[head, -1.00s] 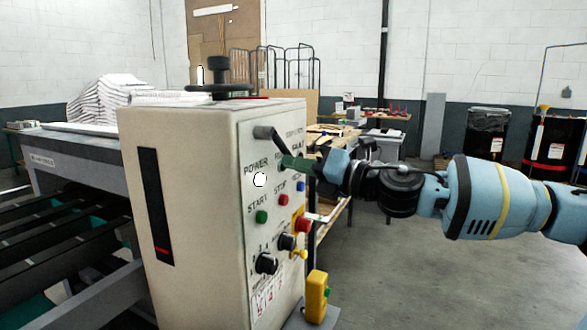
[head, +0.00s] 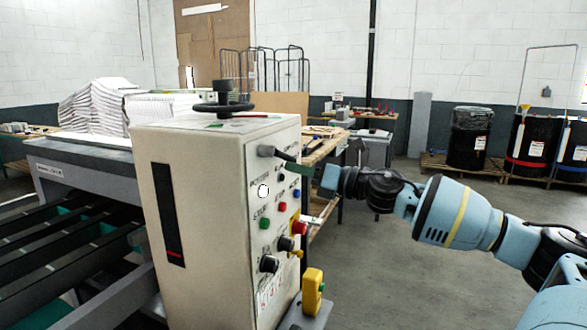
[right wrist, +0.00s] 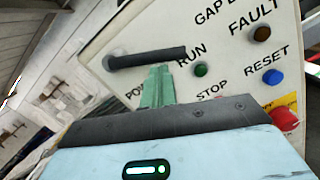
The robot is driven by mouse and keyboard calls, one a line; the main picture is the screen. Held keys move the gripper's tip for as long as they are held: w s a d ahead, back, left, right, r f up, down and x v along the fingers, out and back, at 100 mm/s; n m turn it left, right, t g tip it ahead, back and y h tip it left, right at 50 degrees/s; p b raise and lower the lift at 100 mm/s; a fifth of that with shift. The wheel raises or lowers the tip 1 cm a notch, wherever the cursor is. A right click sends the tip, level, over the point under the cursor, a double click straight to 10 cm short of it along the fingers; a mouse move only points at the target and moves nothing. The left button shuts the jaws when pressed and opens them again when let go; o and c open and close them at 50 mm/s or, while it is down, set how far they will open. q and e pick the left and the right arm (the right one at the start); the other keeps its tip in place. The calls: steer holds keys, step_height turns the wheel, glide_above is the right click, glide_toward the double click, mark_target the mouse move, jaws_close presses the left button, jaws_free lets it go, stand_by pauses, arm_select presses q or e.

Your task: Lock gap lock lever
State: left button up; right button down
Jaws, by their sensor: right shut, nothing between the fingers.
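The dark grey lever (head: 284,156) sits on a pivot at the top of the cream control box's front panel (right wrist: 112,85). In the right wrist view the lever (right wrist: 150,57) points right, above the RUN label, with GAP lettering up and to its right. My right gripper (head: 312,172) is shut with nothing between its green fingers. In the right wrist view the fingertips (right wrist: 157,72) are right at the lever's lower side; I cannot tell whether they touch it. My left gripper is not in view.
Buttons and knobs fill the panel below the lever, including a red knob (head: 299,228) and a black knob (head: 269,264). A yellow box (head: 312,290) stands at the lower right. A black handwheel (head: 223,107) tops the box. The floor to the right is open.

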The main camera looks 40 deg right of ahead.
arm_select(q)
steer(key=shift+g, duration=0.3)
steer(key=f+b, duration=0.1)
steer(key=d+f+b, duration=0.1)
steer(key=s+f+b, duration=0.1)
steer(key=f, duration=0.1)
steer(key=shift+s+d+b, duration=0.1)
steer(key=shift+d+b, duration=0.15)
steer(key=shift+b, duration=0.1)
arm_select(e)
steer(key=n, duration=0.2)
steer(key=d+r+n, duration=0.1)
steer(key=r+n+y, duration=0.1)
steer(key=n, duration=0.1)
steer(key=shift+w+d+r+n, duration=0.15)
steer(key=shift+w+d+n, duration=0.15)
steer(key=shift+w+d, duration=0.05)
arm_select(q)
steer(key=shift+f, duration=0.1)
arm_select(e)
steer(key=shift+r, duration=0.1)
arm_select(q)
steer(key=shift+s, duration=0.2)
